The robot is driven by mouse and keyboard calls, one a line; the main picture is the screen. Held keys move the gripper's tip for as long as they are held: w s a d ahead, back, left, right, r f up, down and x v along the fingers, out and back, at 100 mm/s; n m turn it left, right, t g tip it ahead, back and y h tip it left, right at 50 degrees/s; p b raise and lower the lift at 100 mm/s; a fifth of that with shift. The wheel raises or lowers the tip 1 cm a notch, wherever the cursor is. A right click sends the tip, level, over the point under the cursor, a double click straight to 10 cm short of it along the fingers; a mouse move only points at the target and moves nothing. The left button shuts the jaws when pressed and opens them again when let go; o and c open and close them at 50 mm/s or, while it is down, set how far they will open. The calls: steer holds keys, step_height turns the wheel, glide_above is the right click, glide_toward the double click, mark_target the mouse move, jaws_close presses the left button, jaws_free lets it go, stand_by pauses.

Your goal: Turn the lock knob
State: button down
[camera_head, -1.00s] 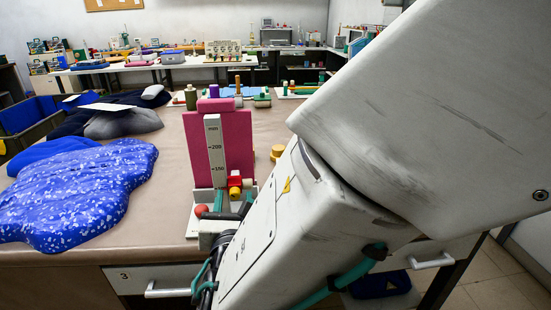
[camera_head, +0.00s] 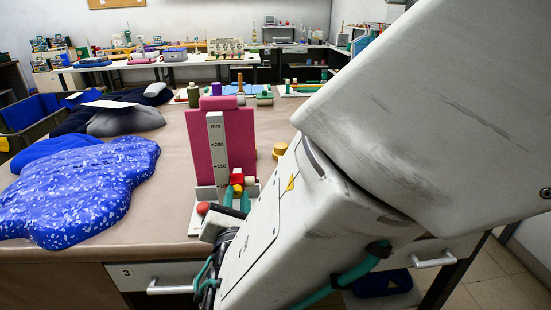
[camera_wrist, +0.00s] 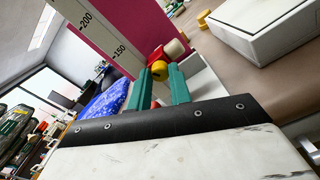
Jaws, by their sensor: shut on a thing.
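The lock knob is a small yellow knob (camera_head: 238,188) on the front of a red slider block (camera_head: 237,178). The slider sits low on a white upright scale (camera_head: 217,150) marked in mm. In the wrist view the yellow knob (camera_wrist: 159,70) lies between the tips of two teal fingers, with the red block (camera_wrist: 156,55) just behind it. My gripper (camera_head: 237,193) is shut on the knob; the wrist view also shows my gripper (camera_wrist: 160,76) there. The fingers hide part of the knob's sides.
A magenta board (camera_head: 240,140) stands behind the scale. A red ball (camera_head: 203,208) is at the left of its base. A blue speckled bag (camera_head: 80,190) lies left on the table. A yellow round piece (camera_head: 280,150) stands right of the board.

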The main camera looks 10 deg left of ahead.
steer(key=m, duration=0.5)
steer(key=shift+m, duration=0.3)
stand_by(0.4)
steer(key=c, duration=1.3)
jaws_free()
steer(key=shift+v, duration=3.95)
